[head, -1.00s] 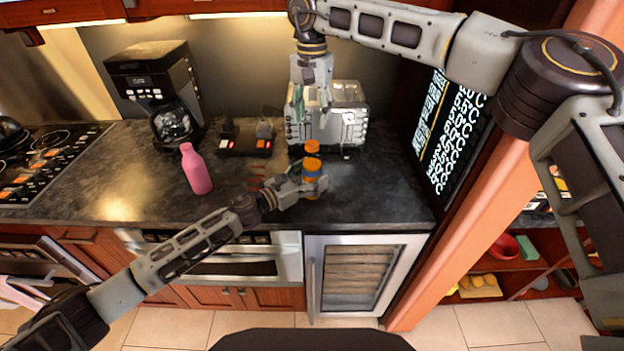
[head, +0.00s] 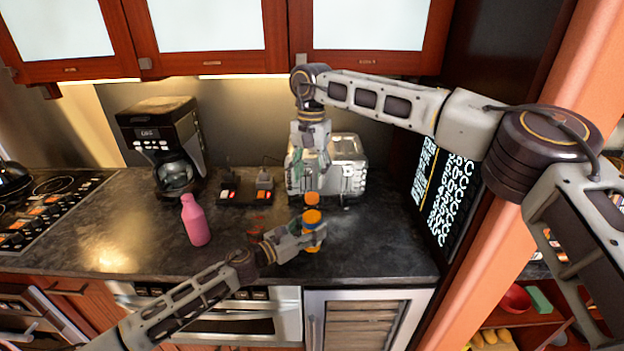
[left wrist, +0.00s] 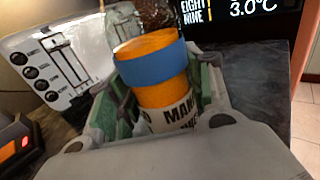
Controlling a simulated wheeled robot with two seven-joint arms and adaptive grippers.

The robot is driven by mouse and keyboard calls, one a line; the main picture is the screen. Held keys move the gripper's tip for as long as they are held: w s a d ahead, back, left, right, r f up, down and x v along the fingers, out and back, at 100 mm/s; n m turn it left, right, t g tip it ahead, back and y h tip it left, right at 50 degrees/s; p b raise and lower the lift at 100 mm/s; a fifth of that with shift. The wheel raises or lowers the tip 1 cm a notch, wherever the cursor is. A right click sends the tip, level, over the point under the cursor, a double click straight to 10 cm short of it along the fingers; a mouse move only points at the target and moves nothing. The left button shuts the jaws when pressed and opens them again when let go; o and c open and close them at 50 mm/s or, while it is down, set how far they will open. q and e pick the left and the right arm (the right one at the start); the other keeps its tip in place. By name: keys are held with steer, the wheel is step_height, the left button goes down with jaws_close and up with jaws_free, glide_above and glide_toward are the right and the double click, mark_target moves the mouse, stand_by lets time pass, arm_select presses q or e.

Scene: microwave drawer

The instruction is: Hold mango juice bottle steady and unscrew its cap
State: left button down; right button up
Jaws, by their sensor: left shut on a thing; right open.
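The mango juice bottle (head: 313,217) stands upright on the dark counter, orange with a blue band. My left gripper (head: 314,236) is shut around the bottle's lower body from the left. My right gripper (head: 312,182) is open, pointing down just above the cap.
A silver toaster (head: 347,165) stands close behind my right gripper. A pink bottle (head: 196,222) and a black coffee maker (head: 168,145) are to the left. Small devices with lit switches (head: 247,195) sit between. A panel with a text display (head: 440,190) borders the right.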

steer(key=shift+s+a+f, duration=0.1)
steer(key=shift+a, duration=0.25)
steer(key=m, duration=0.4)
steer(key=shift+a+r+m, duration=0.1)
steer(key=shift+r+m, duration=0.2)
steer(key=shift+r, duration=0.05)
steer(key=m, duration=0.4)
steer(key=shift+r+m, duration=0.15)
steer(key=shift+m, duration=0.15)
steer(key=m, duration=0.4)
steer(key=shift+r, duration=0.2)
steer(key=m, duration=0.4)
steer(key=shift+w+r, duration=0.1)
steer(key=shift+w, duration=0.1)
steer(key=m, duration=0.4)
steer(key=shift+d+r, duration=0.1)
steer(key=shift+d, duration=0.1)
steer(key=m, duration=0.6)
steer(key=shift+w+d+m, duration=0.1)
steer(key=shift+d+m, duration=0.05)
steer(key=shift+m, duration=0.25)
steer(key=m, duration=0.5)
steer(key=shift+d, duration=0.15)
steer(key=m, duration=0.5)
steer(key=shift+d+m, duration=0.1)
steer(key=shift+m, duration=0.2)
steer(key=m, duration=1)
steer(key=shift+m, duration=0.4)
